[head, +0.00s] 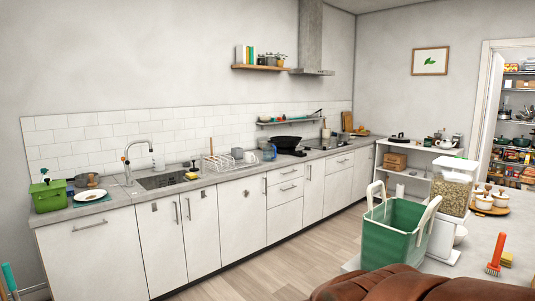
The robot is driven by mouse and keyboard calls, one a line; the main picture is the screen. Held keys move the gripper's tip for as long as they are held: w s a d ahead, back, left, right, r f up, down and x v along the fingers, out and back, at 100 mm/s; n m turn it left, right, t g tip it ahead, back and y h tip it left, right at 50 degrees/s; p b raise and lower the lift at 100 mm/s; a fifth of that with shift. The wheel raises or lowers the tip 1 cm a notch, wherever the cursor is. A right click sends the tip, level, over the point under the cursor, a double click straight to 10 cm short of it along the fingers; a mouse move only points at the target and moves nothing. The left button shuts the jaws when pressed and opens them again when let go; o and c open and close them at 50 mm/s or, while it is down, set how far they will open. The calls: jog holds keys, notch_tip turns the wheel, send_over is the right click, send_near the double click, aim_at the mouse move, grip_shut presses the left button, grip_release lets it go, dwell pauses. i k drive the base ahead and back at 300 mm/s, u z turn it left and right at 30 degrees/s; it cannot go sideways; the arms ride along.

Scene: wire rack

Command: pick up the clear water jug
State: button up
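A bluish see-through jug (269,152) stands on the long counter (215,178) by the back wall, just left of the black wok. It is small in the view, and I take it to be the clear water jug. It looks upright, and its handle is hard to make out. My gripper is not in view.
A dish rack (217,163) and grey mugs (250,157) stand left of the jug; a black wok (286,144) is close on its right. A green basket (393,232) and a brown leather piece (415,284) fill the near right. The wooden floor (290,257) before the cabinets is clear.

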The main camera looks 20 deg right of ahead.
aim_at(269, 148)
jog(key=z, duration=0.3)
jog(key=i, duration=3.95)
jog(key=z, duration=1.7)
jog(key=i, duration=3.35)
